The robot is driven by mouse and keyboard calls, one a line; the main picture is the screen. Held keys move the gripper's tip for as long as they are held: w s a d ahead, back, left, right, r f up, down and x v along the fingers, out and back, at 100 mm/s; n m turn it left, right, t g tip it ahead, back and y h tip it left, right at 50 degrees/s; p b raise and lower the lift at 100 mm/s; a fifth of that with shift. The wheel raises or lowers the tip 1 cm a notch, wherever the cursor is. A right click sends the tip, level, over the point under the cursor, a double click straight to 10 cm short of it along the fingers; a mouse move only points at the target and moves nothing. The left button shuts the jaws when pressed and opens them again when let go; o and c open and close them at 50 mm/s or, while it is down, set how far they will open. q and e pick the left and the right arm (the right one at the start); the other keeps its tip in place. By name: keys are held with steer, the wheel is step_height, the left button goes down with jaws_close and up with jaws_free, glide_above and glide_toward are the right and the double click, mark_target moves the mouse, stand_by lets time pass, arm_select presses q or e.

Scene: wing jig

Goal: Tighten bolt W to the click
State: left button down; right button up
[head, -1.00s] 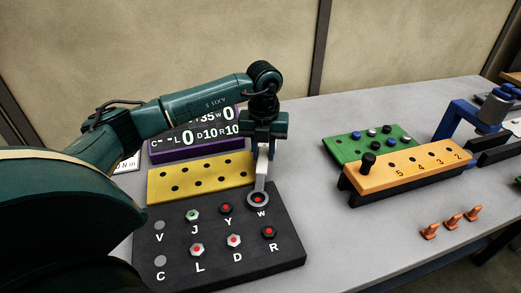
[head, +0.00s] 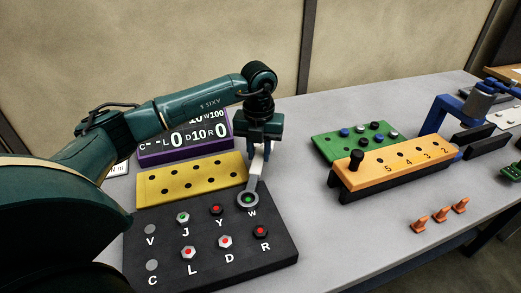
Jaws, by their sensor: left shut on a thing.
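My left gripper (head: 259,150) is shut on the handle of a grey ring-ended wrench (head: 256,181). The wrench's ring sits around bolt W (head: 248,199) at the top right of the black bolt board (head: 211,267). The centre of bolt W shows green inside the ring; the rest of its head is hidden. The purple-framed display (head: 184,157) behind reads W100 at the end of its upper line; my arm covers part of that line. My right gripper is not in view.
Bolts J (head: 183,218), Y (head: 216,209), L (head: 189,253), D (head: 225,242) and R (head: 261,231) stand close by. A yellow holed block (head: 190,192) lies behind.

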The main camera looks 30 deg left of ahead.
arm_select(q)
steer(key=shift+a+r, duration=0.1)
steer(key=shift+r, duration=0.1)
stand_by(0.3)
steer(key=shift+r+p, duration=0.6)
steer(key=shift+r, duration=0.2)
steer(key=shift+r+p, duration=1.4)
steer(key=shift+r, duration=0.35)
